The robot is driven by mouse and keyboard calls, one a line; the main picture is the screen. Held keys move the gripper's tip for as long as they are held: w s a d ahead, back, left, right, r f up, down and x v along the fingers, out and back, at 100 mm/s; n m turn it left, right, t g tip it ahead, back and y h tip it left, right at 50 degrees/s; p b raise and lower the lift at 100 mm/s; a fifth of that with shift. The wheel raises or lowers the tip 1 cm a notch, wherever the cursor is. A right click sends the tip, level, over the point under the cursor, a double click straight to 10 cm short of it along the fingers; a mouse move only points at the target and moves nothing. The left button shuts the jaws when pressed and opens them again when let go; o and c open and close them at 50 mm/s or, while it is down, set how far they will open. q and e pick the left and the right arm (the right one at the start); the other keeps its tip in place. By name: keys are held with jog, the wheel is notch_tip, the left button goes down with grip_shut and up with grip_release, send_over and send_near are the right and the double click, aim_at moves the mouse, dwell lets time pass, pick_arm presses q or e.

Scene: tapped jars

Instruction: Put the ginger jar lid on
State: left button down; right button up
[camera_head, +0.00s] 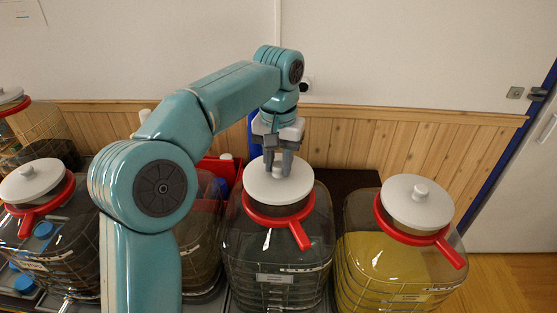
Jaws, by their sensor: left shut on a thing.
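My left gripper (281,171) points down from above and is shut on the knob of a round white lid (265,189). The lid is level over the mouth of the middle glass jar (300,262), which has dark contents and a pale label. A red ring with a handle (302,237) goes round the neck just under the lid. I cannot tell whether the lid rests on the rim or hangs slightly above it. The label is too small to read, so I cannot tell which jar is the ginger one. My right gripper is not in view.
A jar with yellow contents (375,262) and a white lid stands close on the right. Another lidded jar (70,262) stands on the left, with a further jar partly behind my arm. A red crate (207,204) is behind. Open floor lies at far right.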

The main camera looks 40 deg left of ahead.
pick_arm(q)
jog(key=shift+f+b, duration=0.75)
jog(key=shift+f, duration=0.3)
jog(key=shift+r, duration=0.1)
jog(key=c, duration=0.8)
grip_release()
jog(key=shift+o, duration=0.2)
notch_tip(320, 180, up, 12)
jog(key=p, duration=0.4)
